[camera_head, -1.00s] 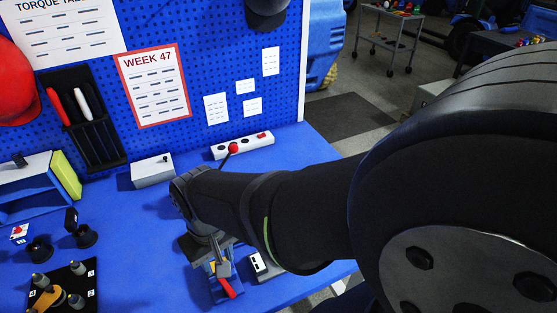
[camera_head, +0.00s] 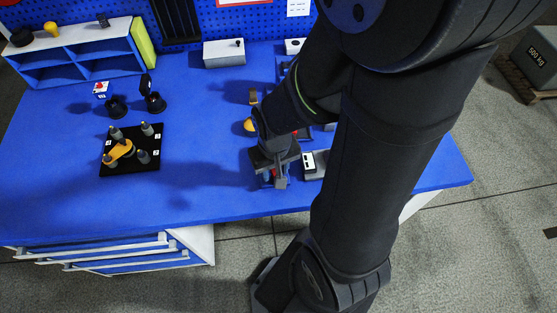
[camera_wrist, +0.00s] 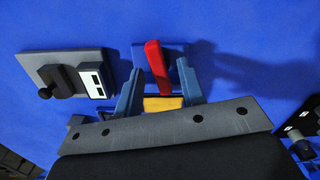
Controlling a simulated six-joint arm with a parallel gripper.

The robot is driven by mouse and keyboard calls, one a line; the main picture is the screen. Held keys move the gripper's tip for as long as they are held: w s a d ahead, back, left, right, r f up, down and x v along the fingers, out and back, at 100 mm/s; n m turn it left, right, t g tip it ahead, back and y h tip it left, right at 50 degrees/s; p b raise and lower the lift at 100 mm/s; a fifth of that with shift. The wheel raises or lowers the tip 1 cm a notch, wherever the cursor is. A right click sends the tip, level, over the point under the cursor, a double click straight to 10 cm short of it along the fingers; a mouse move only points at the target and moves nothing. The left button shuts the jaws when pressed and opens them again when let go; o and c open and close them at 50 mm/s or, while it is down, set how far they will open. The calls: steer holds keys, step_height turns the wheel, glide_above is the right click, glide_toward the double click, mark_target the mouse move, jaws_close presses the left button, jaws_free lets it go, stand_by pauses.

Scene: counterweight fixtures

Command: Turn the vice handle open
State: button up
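In the wrist view, the vice's red handle (camera_wrist: 157,68) stands out over a blue base (camera_wrist: 177,58). A yellow part (camera_wrist: 162,103) shows below the handle. My gripper (camera_wrist: 159,75) is open, with one blue-grey finger on each side of the handle. The left finger is apart from the handle; the right one is close to it, and I cannot tell whether it touches. In the head view, my gripper (camera_head: 279,182) points down over the vice near the table's front edge, and my arm and gripper hide most of the vice.
A grey plate (camera_wrist: 93,60) with a black knob and a white-faced box lies left of the vice in the wrist view. On the blue table (camera_head: 205,150), a black board (camera_head: 151,164) with pegs and a blue shelf (camera_head: 80,62) stand left. The table between board and gripper is clear.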

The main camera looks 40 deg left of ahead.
jaws_close()
steer(key=shift+n, duration=0.4)
steer(key=n, duration=0.2)
steer(key=shift+n, duration=0.4)
steer(key=n, duration=0.3)
steer(key=shift+n, duration=0.4)
steer(key=n, duration=0.6)
steer(key=shift+n, duration=0.4)
